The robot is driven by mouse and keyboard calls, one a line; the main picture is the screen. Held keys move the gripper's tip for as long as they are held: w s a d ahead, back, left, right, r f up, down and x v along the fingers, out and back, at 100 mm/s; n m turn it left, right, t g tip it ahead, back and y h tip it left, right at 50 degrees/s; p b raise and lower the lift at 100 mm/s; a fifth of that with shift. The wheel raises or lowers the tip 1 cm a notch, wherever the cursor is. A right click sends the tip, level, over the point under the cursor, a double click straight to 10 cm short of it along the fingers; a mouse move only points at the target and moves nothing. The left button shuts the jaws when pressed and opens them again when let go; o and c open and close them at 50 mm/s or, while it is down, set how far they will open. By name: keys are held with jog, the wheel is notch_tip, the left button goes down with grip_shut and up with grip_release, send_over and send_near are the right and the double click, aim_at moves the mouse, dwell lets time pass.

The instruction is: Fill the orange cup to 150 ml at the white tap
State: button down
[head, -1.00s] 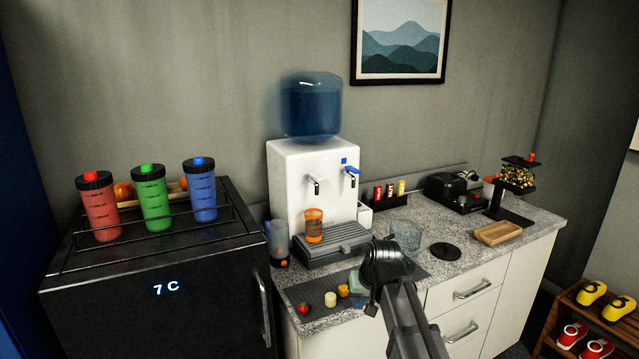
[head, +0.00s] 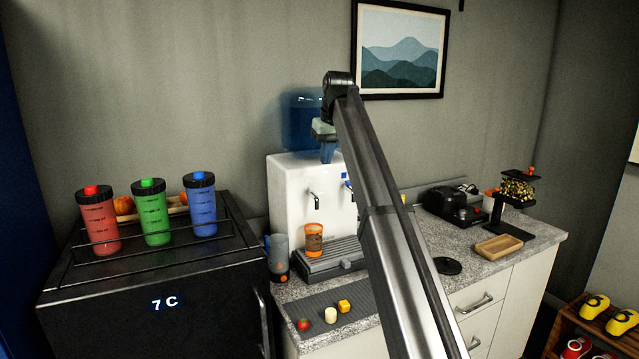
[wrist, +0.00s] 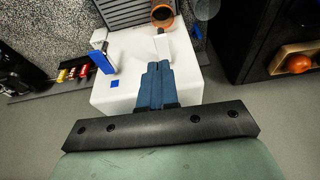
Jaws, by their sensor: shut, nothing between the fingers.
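The orange cup (head: 314,240) stands upright on the grey drip tray (head: 334,262) of the white water dispenser (head: 285,180), below its left, white tap (head: 315,197). In the wrist view the cup (wrist: 162,14) shows its open mouth, with the white tap (wrist: 162,44) just beyond my fingertips. I cannot read a water level, and no stream is visible. The other tap (wrist: 103,56) has a blue lever. My gripper (head: 328,158) points down above the dispenser's top, in front of the blue bottle. Its blue fingers (wrist: 157,68) are shut and empty.
A grey tumbler (head: 278,256) stands left of the drip tray. Small food pieces lie on the dark mat (head: 350,299) in front. A black cooler with three bottles (head: 152,212) is at left. My arm hides part of the counter.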

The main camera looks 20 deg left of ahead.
jog(key=r, duration=0.2)
jog(key=w+a+r, duration=0.1)
jog(key=r, duration=0.1)
jog(key=shift+a, duration=0.1)
send_over(318, 191)
jog(key=f, duration=0.7)
jog(key=s+f, duration=0.1)
jog(key=f, duration=0.3)
jog(key=shift+d+f, duration=0.35)
jog(key=shift+d, duration=0.05)
jog(key=shift+x, duration=0.9)
jog(key=shift+d, duration=0.15)
jog(key=shift+s+f, duration=0.1)
